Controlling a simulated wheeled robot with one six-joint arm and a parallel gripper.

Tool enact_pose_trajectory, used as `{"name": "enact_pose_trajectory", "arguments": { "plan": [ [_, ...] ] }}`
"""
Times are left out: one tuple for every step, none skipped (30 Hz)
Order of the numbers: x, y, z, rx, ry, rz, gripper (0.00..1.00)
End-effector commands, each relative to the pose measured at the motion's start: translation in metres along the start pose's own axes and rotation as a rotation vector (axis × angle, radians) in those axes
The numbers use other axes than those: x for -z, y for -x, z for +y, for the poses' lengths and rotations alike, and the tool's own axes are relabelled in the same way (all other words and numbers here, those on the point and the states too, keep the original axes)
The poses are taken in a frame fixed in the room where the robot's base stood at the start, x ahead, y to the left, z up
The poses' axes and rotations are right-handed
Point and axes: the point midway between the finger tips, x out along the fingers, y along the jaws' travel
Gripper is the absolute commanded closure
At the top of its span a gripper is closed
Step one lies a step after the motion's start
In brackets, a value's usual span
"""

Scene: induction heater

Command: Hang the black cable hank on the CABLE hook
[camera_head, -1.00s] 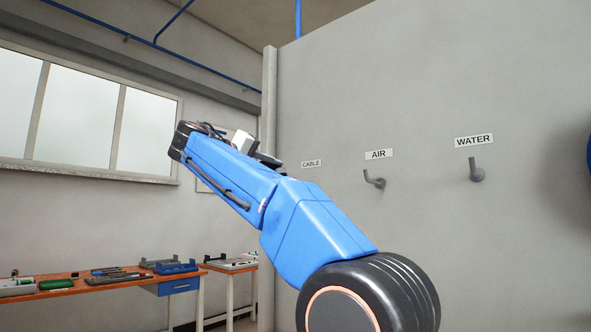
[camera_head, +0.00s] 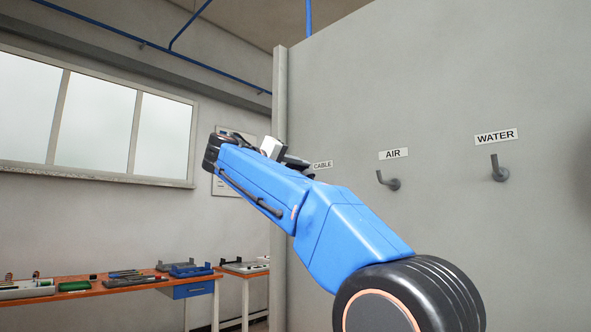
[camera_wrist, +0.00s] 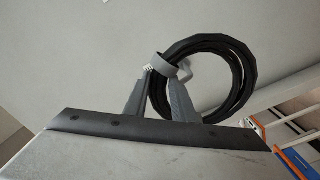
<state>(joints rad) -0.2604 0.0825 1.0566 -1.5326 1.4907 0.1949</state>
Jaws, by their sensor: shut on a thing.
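The black cable hank (camera_wrist: 238,75) is a coiled ring with a grey band (camera_wrist: 172,68) around one side. In the wrist view my gripper (camera_wrist: 160,78) is shut on it at the band, and the loop extends to the right of the fingers. The CABLE label (camera_head: 322,164) is on the grey wall in the head view, just right of my forearm. The CABLE hook is not visible; my arm covers the area below the label. The hank cannot be made out in the head view.
The AIR hook (camera_head: 388,181) and WATER hook (camera_head: 499,169) stick out from the grey wall (camera_head: 440,90) to the right. The wall's end post (camera_head: 280,100) is left of the labels. A workbench (camera_head: 130,286) with tools stands at the lower left.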

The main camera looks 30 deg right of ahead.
Motion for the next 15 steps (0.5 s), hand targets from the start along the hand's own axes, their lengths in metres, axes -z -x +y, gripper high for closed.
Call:
{"name": "enact_pose_trajectory", "arguments": {
  "plan": [
    [0.0, -0.003, 0.0, -0.001, -0.001, -0.001, 1.0],
    [-0.001, -0.004, 0.0, -0.001, -0.001, -0.001, 1.0],
    [-0.001, -0.006, 0.0, -0.001, -0.001, -0.001, 1.0],
    [-0.001, -0.008, 0.0, -0.001, -0.001, -0.001, 1.0],
    [-0.001, -0.009, 0.0, -0.001, -0.001, -0.001, 1.0],
    [-0.001, -0.011, 0.0, -0.001, -0.001, 0.0, 1.0],
    [-0.001, -0.012, 0.0, -0.001, -0.001, 0.0, 1.0],
    [-0.001, -0.014, -0.001, 0.0, -0.001, 0.0, 1.0],
    [-0.001, -0.016, -0.001, -0.001, -0.001, 0.0, 1.0],
    [-0.001, -0.017, -0.001, -0.001, -0.001, 0.0, 1.0],
    [-0.001, -0.018, -0.001, -0.001, -0.001, -0.001, 1.0],
    [-0.001, -0.021, -0.001, -0.001, 0.0, -0.001, 1.0],
    [-0.002, -0.022, -0.001, -0.001, 0.0, -0.001, 1.0],
    [-0.002, -0.024, -0.001, -0.001, 0.0, -0.001, 1.0],
    [-0.002, -0.025, -0.001, -0.002, 0.0, -0.001, 1.0]
  ]
}}
